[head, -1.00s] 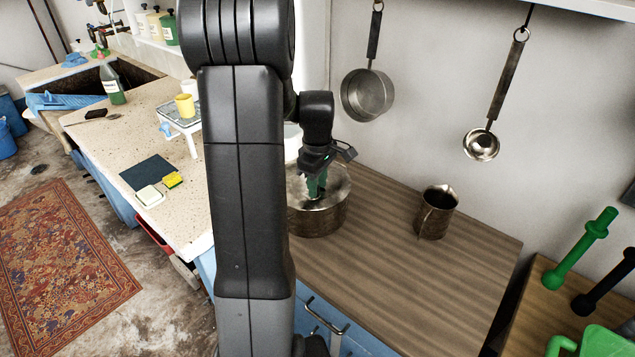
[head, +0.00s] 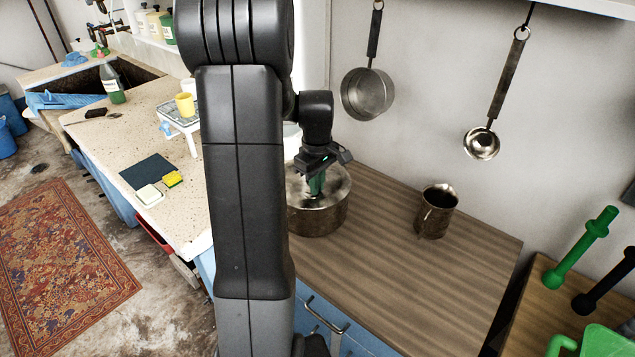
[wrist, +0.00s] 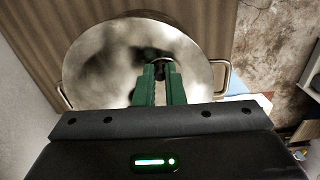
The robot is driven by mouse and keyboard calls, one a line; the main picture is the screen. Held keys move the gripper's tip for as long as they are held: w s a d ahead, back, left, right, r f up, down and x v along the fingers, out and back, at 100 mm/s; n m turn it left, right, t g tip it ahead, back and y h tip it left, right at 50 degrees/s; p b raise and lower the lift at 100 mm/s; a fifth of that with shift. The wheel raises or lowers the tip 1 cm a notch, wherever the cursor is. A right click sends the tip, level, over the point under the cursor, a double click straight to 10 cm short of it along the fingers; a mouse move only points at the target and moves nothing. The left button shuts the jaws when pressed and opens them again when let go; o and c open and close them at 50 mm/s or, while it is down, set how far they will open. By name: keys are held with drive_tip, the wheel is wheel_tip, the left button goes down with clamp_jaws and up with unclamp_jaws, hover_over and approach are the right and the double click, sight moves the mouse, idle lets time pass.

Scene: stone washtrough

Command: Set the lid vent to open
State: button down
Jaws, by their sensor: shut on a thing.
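A metal pot (head: 318,215) stands on the wooden worktop, partly hidden behind my arm in the head view. Its round metal lid (wrist: 108,62) fills much of the wrist view, with a loop handle of the pot at each side. My gripper (head: 317,186) is over the lid with its green fingers pointing down. In the wrist view the fingers (wrist: 160,72) are shut on a small dark part near the lid's middle, most likely the lid vent (wrist: 158,58). The fingers hide most of that part, so its setting cannot be told.
A metal jug (head: 437,212) stands to the right on the wooden worktop (head: 400,280). A pan (head: 368,94) and a ladle (head: 482,145) hang on the wall behind. The worktop in front of the jug is clear.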

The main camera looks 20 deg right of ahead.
drive_tip(key=m, duration=0.3)
drive_tip(key=a+m, duration=0.1)
drive_tip(key=m, duration=0.1)
drive_tip(key=shift+s, duration=0.4)
drive_tip(key=shift+a+m, duration=0.25)
drive_tip(key=shift+m, duration=0.95)
drive_tip(key=shift+a+m, duration=0.2)
drive_tip(key=shift+m, duration=1)
drive_tip(key=c, duration=1.5)
unclamp_jaws()
drive_tip(key=shift+s, duration=0.1)
wheel_tip(320, 180, up, 14)
drive_tip(key=shift+b, duration=0.3)
drive_tip(key=shift+f, duration=0.15)
